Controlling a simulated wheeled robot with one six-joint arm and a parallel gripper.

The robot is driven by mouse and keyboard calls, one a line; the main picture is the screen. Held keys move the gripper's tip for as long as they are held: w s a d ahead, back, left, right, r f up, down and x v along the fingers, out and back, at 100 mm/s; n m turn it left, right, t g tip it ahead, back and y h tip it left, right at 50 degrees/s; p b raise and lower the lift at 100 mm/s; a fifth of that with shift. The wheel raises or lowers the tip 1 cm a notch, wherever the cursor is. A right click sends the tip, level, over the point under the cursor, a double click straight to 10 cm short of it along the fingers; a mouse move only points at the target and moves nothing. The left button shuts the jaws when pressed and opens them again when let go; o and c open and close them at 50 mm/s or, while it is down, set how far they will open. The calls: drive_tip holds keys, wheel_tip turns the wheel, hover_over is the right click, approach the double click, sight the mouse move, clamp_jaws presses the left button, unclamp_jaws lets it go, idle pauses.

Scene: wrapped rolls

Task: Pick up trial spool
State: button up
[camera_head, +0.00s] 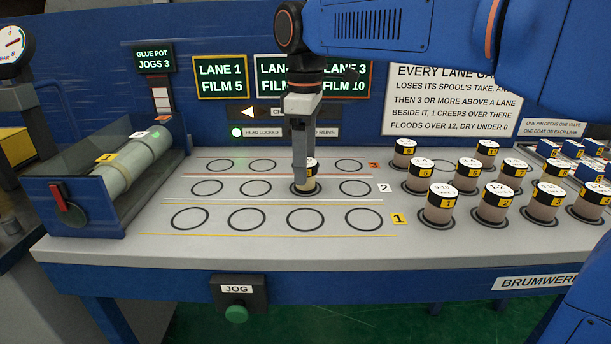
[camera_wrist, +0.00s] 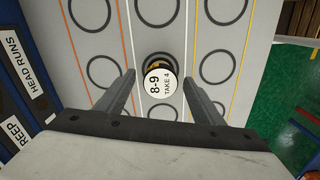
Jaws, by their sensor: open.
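One white-topped spool (camera_head: 312,174) with a black and yellow band stands upright on a ring in lane 2, third ring from the left. In the wrist view the spool (camera_wrist: 160,85) shows its top label, "8-9 TAKE 4". My gripper (camera_head: 301,180) points down at this spool, and a finger hides part of it in the head view. In the wrist view my open gripper (camera_wrist: 161,76) has one finger on each side of the spool, with a visible gap at both sides.
Several similar spools (camera_head: 440,205) stand in rows on the right. The other lane rings (camera_head: 247,219) are empty. A glue roller (camera_head: 128,165) in a blue trough is at the left. Lane signs (camera_head: 221,77) stand behind.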

drive_tip(key=shift+f, duration=1.45)
drive_tip(key=c, duration=1.2)
drive_tip(key=shift+r, duration=0.15)
wheel_tip(320, 180, up, 9)
drive_tip(key=shift+r, duration=0.35)
